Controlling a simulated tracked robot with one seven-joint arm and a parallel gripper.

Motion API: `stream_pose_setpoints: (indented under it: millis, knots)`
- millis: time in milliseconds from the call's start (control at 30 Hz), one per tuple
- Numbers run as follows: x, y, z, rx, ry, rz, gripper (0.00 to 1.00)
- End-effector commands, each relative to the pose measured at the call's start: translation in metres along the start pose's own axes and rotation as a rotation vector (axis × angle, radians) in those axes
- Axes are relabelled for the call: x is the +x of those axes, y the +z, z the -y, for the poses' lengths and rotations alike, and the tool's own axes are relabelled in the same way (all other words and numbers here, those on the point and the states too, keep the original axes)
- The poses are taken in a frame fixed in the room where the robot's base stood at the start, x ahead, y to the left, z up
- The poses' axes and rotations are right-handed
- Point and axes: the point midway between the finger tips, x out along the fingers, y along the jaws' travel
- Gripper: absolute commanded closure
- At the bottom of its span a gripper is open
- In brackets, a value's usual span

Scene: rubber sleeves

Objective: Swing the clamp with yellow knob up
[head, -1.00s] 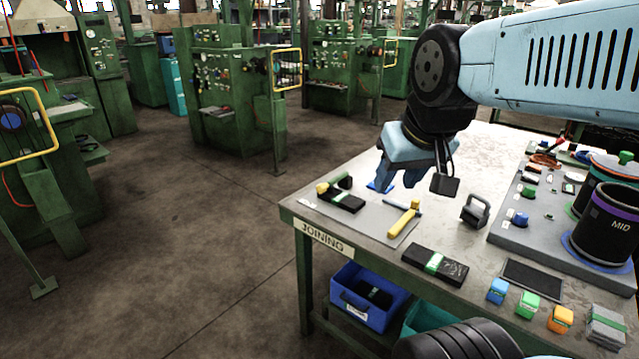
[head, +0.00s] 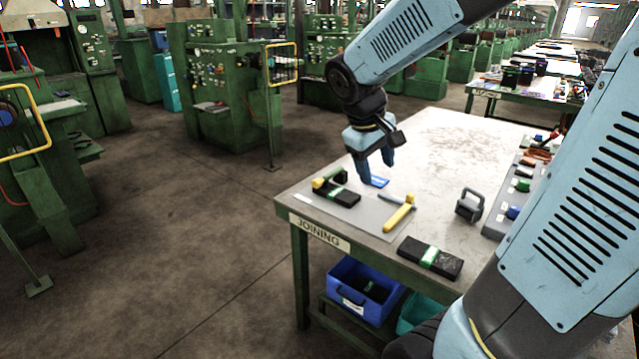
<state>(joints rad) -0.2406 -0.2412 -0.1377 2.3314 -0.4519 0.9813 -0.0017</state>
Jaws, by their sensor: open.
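The clamp (head: 331,178) with a yellow knob (head: 318,184) is at the left end of the grey mat, near the table's left corner. It sits beside a black strip with a green band (head: 341,196). The clamp is small, and its exact swing angle is hard to tell. My gripper (head: 376,170) points down to the right of the clamp, apart from it. Its blue fingers are open and empty, above or near a small blue piece (head: 379,182) on the table.
A yellow-handled tool (head: 399,214) lies on the mat (head: 370,212). A dark handled block (head: 470,205) and a black strip with a green band (head: 430,257) are further right. A blue bin (head: 362,293) sits below the table (head: 320,233). My arm hides the table's right part.

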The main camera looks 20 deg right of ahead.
Motion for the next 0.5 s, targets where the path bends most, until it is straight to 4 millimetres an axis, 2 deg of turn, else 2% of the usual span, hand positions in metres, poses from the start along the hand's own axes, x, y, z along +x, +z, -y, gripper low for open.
stream_pose_setpoints:
  millis: [500]
  knots:
    - [0.085, -0.102, -0.009, -0.403, 0.305, 0.274, 0.40]
